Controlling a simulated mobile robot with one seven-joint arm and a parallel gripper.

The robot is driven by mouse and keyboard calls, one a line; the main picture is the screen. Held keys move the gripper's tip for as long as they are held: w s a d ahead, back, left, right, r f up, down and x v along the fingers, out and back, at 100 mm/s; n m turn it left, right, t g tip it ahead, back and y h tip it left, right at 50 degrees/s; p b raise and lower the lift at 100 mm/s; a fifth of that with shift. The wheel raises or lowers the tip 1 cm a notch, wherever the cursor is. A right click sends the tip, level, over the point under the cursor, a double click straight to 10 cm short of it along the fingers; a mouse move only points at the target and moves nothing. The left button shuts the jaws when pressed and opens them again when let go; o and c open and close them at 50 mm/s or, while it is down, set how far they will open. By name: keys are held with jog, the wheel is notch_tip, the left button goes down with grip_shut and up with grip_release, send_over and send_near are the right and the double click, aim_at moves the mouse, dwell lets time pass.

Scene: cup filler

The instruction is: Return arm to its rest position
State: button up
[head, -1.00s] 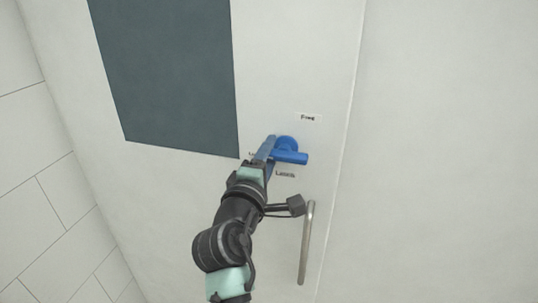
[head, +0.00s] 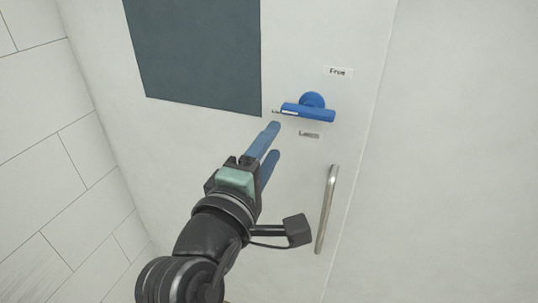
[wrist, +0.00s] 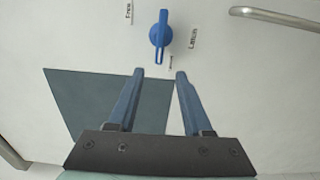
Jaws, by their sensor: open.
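My gripper (head: 274,140) has two blue fingers and is open and empty. In the head view it is in front of the white door (head: 200,150), below and left of a blue turning handle (head: 310,108). In the wrist view my gripper (wrist: 158,75) has its fingertips spread apart, with the blue handle (wrist: 160,35) beyond them and clear of both fingers. Small labels stand above and below the handle in the head view; the upper one (head: 338,71) seems to read "Free", and the lower one (head: 309,134) is blurred.
A vertical metal bar handle (head: 327,208) is on the door at right, close to the camera on my wrist. A dark grey panel (head: 195,55) is on the door at upper left. A tiled wall (head: 50,140) is at left, and a plain pale surface (head: 460,150) at right.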

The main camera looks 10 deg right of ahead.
jog(key=shift+s+a, duration=0.1)
jog(key=shift+s, duration=0.1)
jog(key=shift+r, duration=0.1)
jog(key=s+a+r+m+t+y+b, duration=0.1)
jog(key=s+a+r+m+t+y, duration=0.2)
jog(key=r, duration=0.5)
jog(key=s+a+r+m+t+y+b, duration=0.1)
jog(key=s+a+r+m+t+y, duration=0.2)
jog(key=r, duration=0.5)
jog(key=s+a+r+m+t+y+b, duration=0.1)
jog(key=s+a+r+m+t+y, duration=0.2)
jog(key=r, duration=0.5)
jog(key=s+m+t+y, duration=0.1)
jog(key=s+m+t, duration=0.1)
jog(key=s+t, duration=0.1)
jog(key=shift+a+r, duration=0.15)
jog(key=shift+r, duration=0.25)
